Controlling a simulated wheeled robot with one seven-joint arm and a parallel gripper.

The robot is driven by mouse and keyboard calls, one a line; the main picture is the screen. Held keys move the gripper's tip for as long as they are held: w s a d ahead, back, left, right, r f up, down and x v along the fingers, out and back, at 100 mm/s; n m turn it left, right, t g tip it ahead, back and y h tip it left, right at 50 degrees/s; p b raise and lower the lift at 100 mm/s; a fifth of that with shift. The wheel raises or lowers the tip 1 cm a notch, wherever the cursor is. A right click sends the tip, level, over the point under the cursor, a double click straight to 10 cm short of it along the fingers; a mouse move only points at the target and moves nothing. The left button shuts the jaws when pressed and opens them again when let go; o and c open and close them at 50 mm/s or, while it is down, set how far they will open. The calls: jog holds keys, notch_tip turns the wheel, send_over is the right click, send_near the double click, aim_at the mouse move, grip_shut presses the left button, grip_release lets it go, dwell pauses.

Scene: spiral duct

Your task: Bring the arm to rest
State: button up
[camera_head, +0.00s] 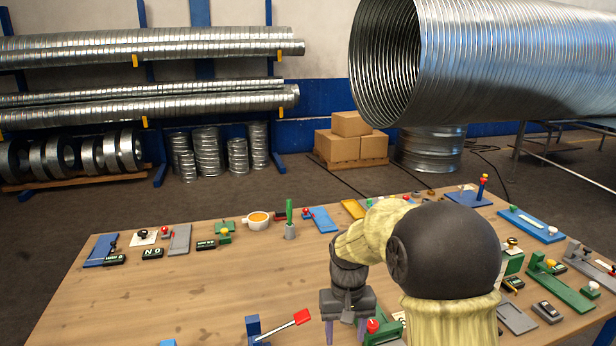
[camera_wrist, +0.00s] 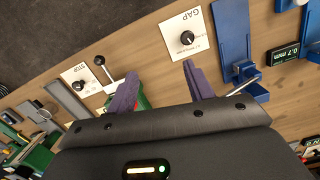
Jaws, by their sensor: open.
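My arm (camera_head: 375,225) reaches out over the wooden table from its near right side. My gripper (camera_head: 345,333) points down at the table's near part, and its purple fingers show below the dark wrist. In the wrist view my gripper (camera_wrist: 158,82) is open, with its two purple fingers apart and nothing between them. Beside the left finger is a green device (camera_wrist: 140,103) with a black-knobbed lever (camera_wrist: 106,70). A white GAP card with a black knob (camera_wrist: 187,38) lies beyond the fingers. I cannot tell whether the fingers touch anything.
The wooden table (camera_head: 200,290) carries several small devices along its edges; its left middle is bare. A red-handled lever (camera_head: 290,325) stands left of my gripper. A blue slide device (camera_wrist: 234,40) is right of the fingers. Large spiral ducts (camera_head: 480,60) lie behind the table.

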jog(key=s+d+m+t, duration=0.1)
jog(key=s+d+t, duration=0.2)
jog(key=s+d, duration=0.4)
jog(key=s, duration=0.7)
jog(key=shift+f+t, duration=0.25)
jog(key=shift+t, duration=0.15)
jog(key=shift+d, duration=0.1)
